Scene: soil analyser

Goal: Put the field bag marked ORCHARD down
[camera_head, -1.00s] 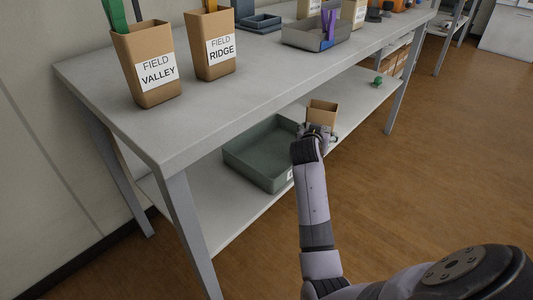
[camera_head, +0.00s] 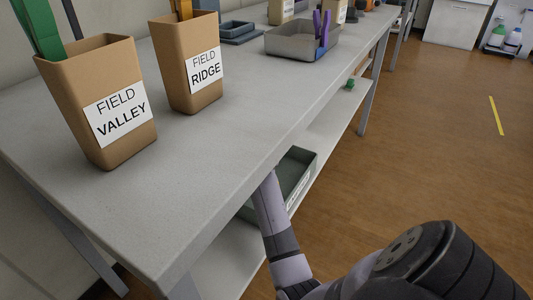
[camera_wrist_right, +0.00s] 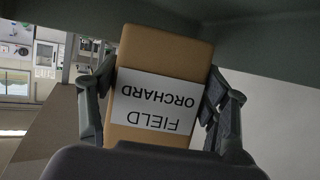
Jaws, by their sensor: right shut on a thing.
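The field bag marked ORCHARD (camera_wrist_right: 165,50) is a tan bag with a white label, upside down in the right wrist view. My right gripper (camera_wrist_right: 160,80) is shut on it, one finger on each side. In the head view the bag and this gripper are hidden under the table top; only my right forearm shows, reaching in below the edge. Whether the bag touches anything beneath cannot be told. My left gripper is in neither view.
The grey table top (camera_head: 225,150) overhangs a lower shelf (camera_head: 330,125) with a green tray (camera_head: 303,160) and a small green item (camera_head: 350,83). Bags marked VALLEY (camera_head: 75,80) and RIDGE (camera_head: 178,60) and a grey tray (camera_head: 285,42) stand on top.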

